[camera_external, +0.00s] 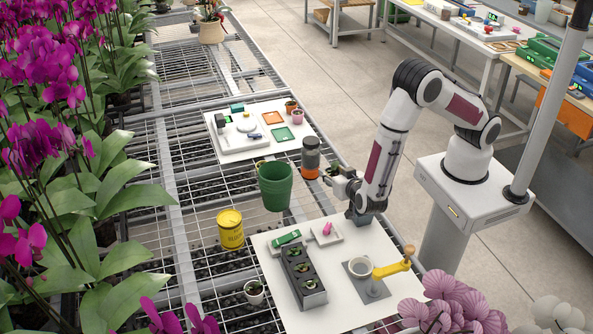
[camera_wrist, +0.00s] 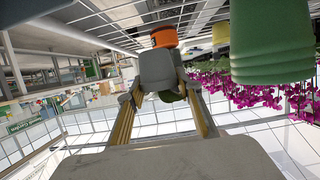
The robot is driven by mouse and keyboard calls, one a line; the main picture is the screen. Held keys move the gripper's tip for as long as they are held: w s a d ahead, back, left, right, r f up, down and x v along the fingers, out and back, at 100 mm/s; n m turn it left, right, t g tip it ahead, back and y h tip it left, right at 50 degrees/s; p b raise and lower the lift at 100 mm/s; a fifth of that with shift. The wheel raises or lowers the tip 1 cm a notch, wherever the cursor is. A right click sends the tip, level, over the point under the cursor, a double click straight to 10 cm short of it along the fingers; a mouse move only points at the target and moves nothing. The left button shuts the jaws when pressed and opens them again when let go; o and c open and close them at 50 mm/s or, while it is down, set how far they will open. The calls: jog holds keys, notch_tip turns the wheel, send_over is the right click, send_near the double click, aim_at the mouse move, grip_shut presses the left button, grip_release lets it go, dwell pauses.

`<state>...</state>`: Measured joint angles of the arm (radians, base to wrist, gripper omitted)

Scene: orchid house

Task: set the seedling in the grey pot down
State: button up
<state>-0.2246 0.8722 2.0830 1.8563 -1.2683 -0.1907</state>
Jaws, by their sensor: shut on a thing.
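My gripper (camera_external: 337,178) is out over the bench's right edge, near the orange and grey jar. It is shut on the grey pot (camera_wrist: 160,72), which sits between the two fingers in the wrist view. The wrist view is upside down, and a bit of green seedling (camera_wrist: 172,97) shows at the pot's rim. In the external view the held pot is small and partly hidden by the gripper; some green shows there. The near white board (camera_external: 345,315) lies below and nearer the camera, apart from the pot.
An orange and grey jar (camera_external: 311,158) and a green bucket (camera_external: 275,188) stand close to the gripper. A yellow tin (camera_external: 230,230) is left.

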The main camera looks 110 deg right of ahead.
jog(key=shift+f, duration=1.1)
jog(key=shift+f, duration=2.1)
jog(key=shift+f, duration=0.1)
jog(key=o, duration=1.1)
jog(key=shift+a, duration=0.1)
jog(key=shift+v, duration=5.95)
